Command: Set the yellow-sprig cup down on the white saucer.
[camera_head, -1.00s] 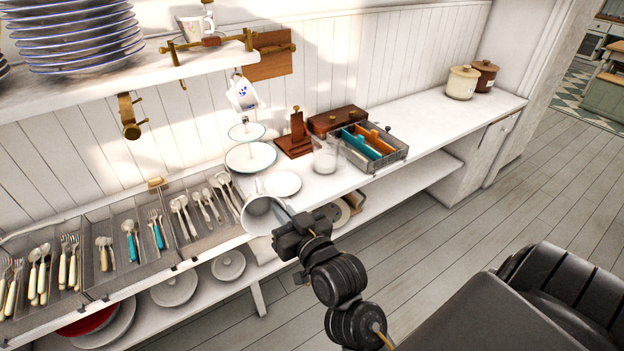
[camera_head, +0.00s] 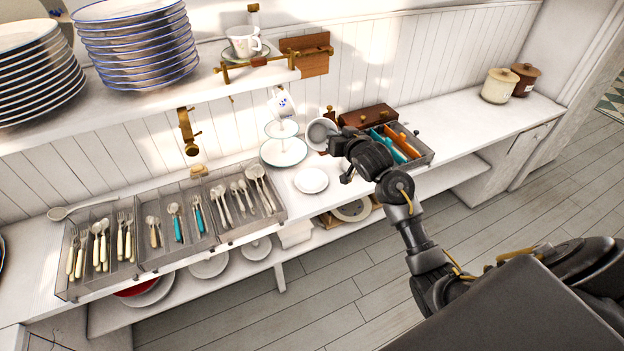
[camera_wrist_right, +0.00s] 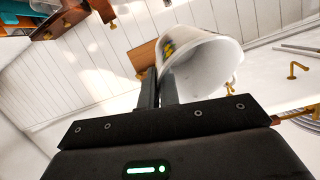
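The yellow-sprig cup (camera_head: 320,132) is white and tilted, with its open mouth showing. My right gripper (camera_head: 343,157) holds it behind and slightly right of the white saucer (camera_head: 311,180) in the head view. In the right wrist view, the cup (camera_wrist_right: 205,68) shows a yellow sprig beside the two close-set fingers (camera_wrist_right: 158,90). The fingers are shut on it; exactly which part they pinch is unclear. The saucer lies bare on the counter, apart from the cup. My left gripper is out of view.
A tiered stand (camera_head: 283,151) stands left of the cup, with a blue-patterned cup (camera_head: 281,103) hanging above. Cutlery trays (camera_head: 262,212) lie further left. A grey divided box (camera_head: 425,157) is right, behind my arm. The counter further right is clear up to two lidded jars (camera_head: 497,86).

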